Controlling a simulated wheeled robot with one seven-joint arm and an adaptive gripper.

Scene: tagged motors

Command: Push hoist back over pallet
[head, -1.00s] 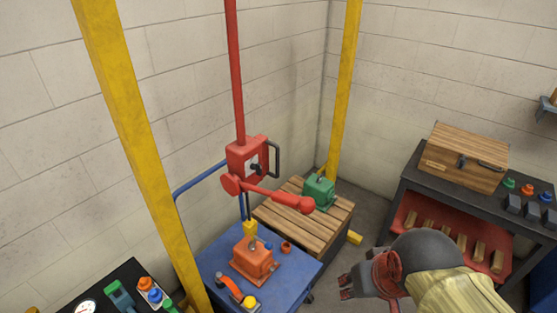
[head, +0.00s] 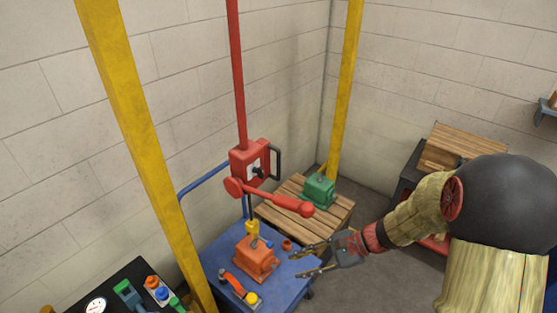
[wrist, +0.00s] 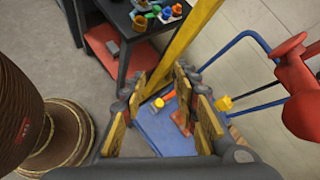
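The hoist (head: 247,163) is a red box with a black handle on its right side and a red lever, hanging from a red pole. Its yellow hook block (head: 252,229) hangs at the orange motor (head: 256,257) on the blue cart (head: 219,248). The wooden pallet (head: 329,225) stands behind the cart and bears a green motor (head: 319,190). My gripper (head: 297,262) is open and empty, over or near the cart's right edge, apart from the hoist. In the wrist view, the red hoist (wrist: 300,95) is at the right and the gripper fingers (wrist: 179,97) are spread.
Yellow posts (head: 135,125) stand at the left and at the back corner (head: 346,90). A dark bench (head: 78,291) with tools is at the lower left. A wooden box (head: 447,149) on a dark bench is partly hidden by my arm at the right.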

